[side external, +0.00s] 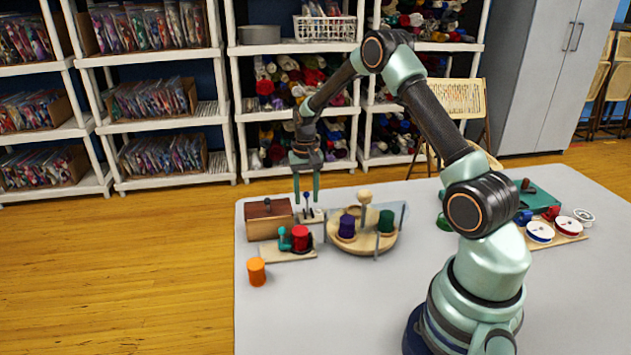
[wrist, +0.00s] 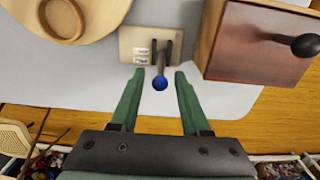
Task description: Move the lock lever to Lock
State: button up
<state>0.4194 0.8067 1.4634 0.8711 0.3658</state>
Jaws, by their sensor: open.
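The lock lever is a dark stem with a blue knob (wrist: 160,84), mounted between dark posts on a small beige plate (wrist: 128,44). The plate carries two small white labels whose text I cannot read. In the side view, the lever (side external: 306,197) stands on its plate (side external: 316,216) beside the wooden box. My gripper (wrist: 160,72) is open, with one green finger on each side of the knob and a gap to both. In the side view, my gripper (side external: 306,186) points down just over the lever. I cannot tell which label the lever points to.
A wooden drawer box (wrist: 262,45) with a dark knob stands close to the plate. On the other side is a round wooden tray (side external: 372,243) with spools. A red spool (side external: 300,238) and an orange cylinder (side external: 256,271) are nearer the front. The table's front is clear.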

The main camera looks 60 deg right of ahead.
grip_shut()
